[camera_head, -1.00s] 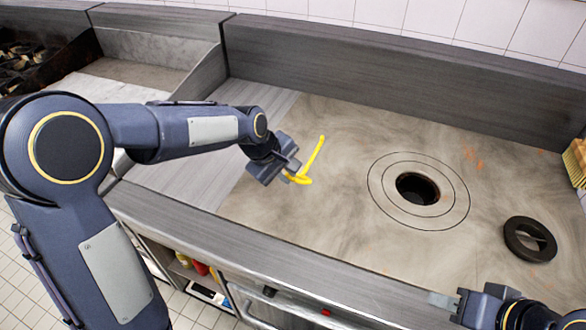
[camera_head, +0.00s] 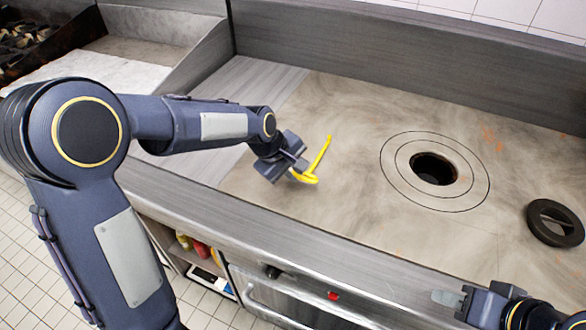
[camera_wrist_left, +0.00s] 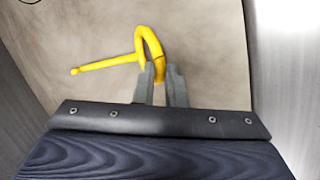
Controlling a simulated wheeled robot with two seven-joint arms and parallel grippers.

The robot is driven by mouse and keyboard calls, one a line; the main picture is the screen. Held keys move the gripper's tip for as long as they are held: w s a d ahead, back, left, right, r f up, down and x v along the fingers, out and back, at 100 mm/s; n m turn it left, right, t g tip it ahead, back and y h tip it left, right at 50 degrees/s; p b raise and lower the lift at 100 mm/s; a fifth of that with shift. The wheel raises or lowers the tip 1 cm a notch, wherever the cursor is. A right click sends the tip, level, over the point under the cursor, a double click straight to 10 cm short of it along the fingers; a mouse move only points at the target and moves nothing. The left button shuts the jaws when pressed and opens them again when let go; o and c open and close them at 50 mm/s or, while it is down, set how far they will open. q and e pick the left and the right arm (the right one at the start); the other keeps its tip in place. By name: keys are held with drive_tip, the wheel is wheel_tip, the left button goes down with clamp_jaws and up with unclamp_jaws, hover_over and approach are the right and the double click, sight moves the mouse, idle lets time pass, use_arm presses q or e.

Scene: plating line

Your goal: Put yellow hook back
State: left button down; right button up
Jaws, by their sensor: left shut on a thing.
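The yellow hook (camera_head: 322,158) is a bent yellow rod with a straight shaft and a looped end. My left gripper (camera_head: 300,172) is shut on its looped end, over the brownish plate near the counter's front. In the left wrist view the hook (camera_wrist_left: 110,62) sticks out ahead of the two grey fingers (camera_wrist_left: 161,80), its shaft pointing left. I cannot tell whether the hook touches the plate. My right gripper (camera_head: 450,300) is at the bottom right edge, at the counter's front; its fingers are too small to read.
The plate has concentric rings (camera_head: 392,176) around a dark round hole (camera_head: 434,168). A black ring-shaped lid (camera_head: 555,223) lies to its right. A steel wall (camera_head: 400,60) runs along the back. The plate is clear between hook and rings.

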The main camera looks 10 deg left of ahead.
use_arm(q)
drive_tip(key=shift+f, duration=0.6)
drive_tip(key=c, duration=1.4)
unclamp_jaws()
drive_tip(key=v, duration=0.8)
drive_tip(key=shift+f, duration=0.1)
